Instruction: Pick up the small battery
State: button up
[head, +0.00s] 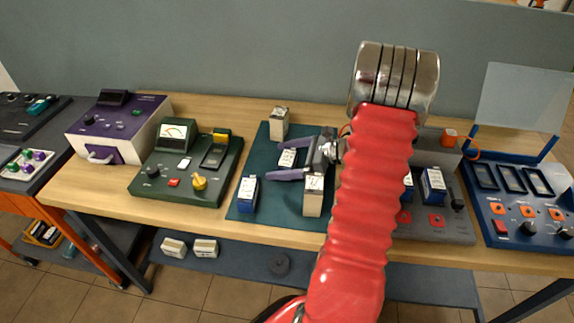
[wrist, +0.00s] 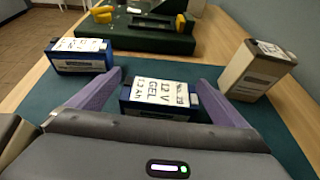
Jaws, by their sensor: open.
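A small blue battery with a white label reading 12V GEL 1.2 Ah sits on the green mat (head: 268,138), between my fingers. It shows in the wrist view (wrist: 158,97) and partly in the head view (head: 287,158). My gripper (head: 273,160), seen also in the wrist view (wrist: 158,80), is open, with one purple finger on each side of it. Whether the fingers touch it I cannot tell. Another blue battery (head: 247,195) stands at the mat's front left, also at left in the wrist view (wrist: 80,55).
Beige batteries stand at the mat's back (head: 279,122) and front right (head: 313,197); one shows in the wrist view (wrist: 257,70). A green tester (head: 188,168) is left of the mat. A grey unit (head: 440,222) and a blue charger (head: 515,205) are right.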

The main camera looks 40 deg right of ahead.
jog(key=shift+x, duration=1)
jog(key=c, duration=1.6)
jog(key=shift+r, duration=0.1)
jog(key=shift+r, duration=5)
